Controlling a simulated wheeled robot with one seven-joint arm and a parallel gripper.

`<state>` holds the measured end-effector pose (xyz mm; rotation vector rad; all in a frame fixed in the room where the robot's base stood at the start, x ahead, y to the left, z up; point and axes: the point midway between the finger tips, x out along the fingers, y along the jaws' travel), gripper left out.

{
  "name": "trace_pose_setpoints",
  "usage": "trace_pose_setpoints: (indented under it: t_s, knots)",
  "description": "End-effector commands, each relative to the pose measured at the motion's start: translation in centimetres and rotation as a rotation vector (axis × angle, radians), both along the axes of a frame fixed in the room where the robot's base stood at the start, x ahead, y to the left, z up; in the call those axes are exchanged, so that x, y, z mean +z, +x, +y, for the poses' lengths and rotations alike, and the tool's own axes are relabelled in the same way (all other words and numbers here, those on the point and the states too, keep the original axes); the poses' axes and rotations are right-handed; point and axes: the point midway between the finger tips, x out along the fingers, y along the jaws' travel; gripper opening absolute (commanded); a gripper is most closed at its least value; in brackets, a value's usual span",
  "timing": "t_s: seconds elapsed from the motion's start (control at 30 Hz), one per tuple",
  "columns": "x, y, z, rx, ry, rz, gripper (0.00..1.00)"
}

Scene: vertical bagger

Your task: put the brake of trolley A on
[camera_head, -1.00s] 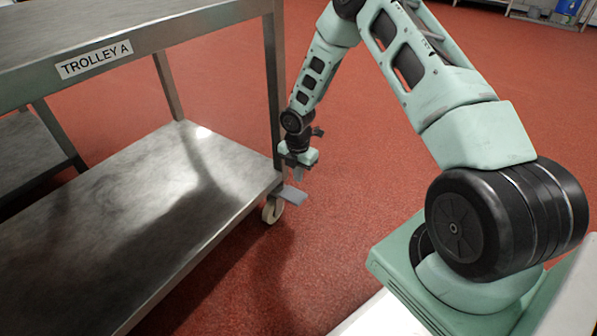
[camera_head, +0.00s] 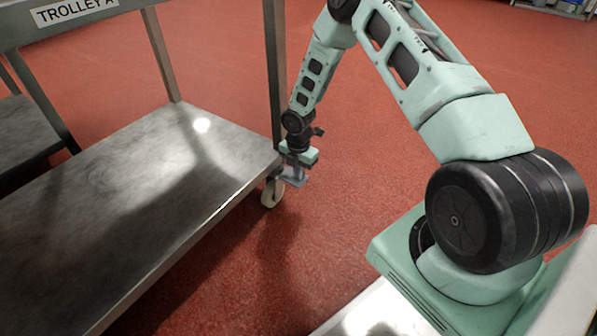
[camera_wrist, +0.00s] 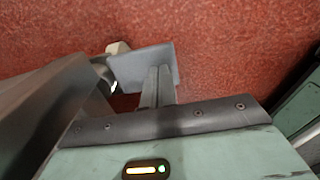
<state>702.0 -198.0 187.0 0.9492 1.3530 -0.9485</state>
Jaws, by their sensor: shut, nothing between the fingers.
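Trolley A, with its name label (camera_head: 75,10) on the upper frame, stands at the left in the head view. Its near right caster wheel (camera_head: 272,193) sits under the corner of the lower shelf. The brake pedal, a flat grey plate (camera_head: 296,182), sticks out beside that wheel. It also shows in the wrist view as a grey-blue plate (camera_wrist: 140,66). My gripper (camera_head: 296,174) is shut and empty, pointing down at the pedal. In the wrist view its closed fingers (camera_wrist: 158,84) overlap the plate; whether they touch it I cannot tell.
The trolley's metal lower shelf (camera_head: 130,190) and corner leg (camera_head: 274,75) are close to the left of my gripper. Another metal shelf (camera_head: 25,130) stands behind at far left. The red floor (camera_head: 400,130) right of the trolley is clear.

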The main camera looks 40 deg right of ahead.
Motion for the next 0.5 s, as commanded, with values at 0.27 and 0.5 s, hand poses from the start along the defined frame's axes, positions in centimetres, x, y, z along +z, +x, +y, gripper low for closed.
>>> trace_pose_setpoints:
  t_s: [0.27, 0.5]
  knots:
    - [-1.0, -0.9, -0.2, 0.001, 0.000, 0.006, 0.00]
    - [-2.9, -1.0, -0.3, 0.000, 0.000, 0.002, 0.00]
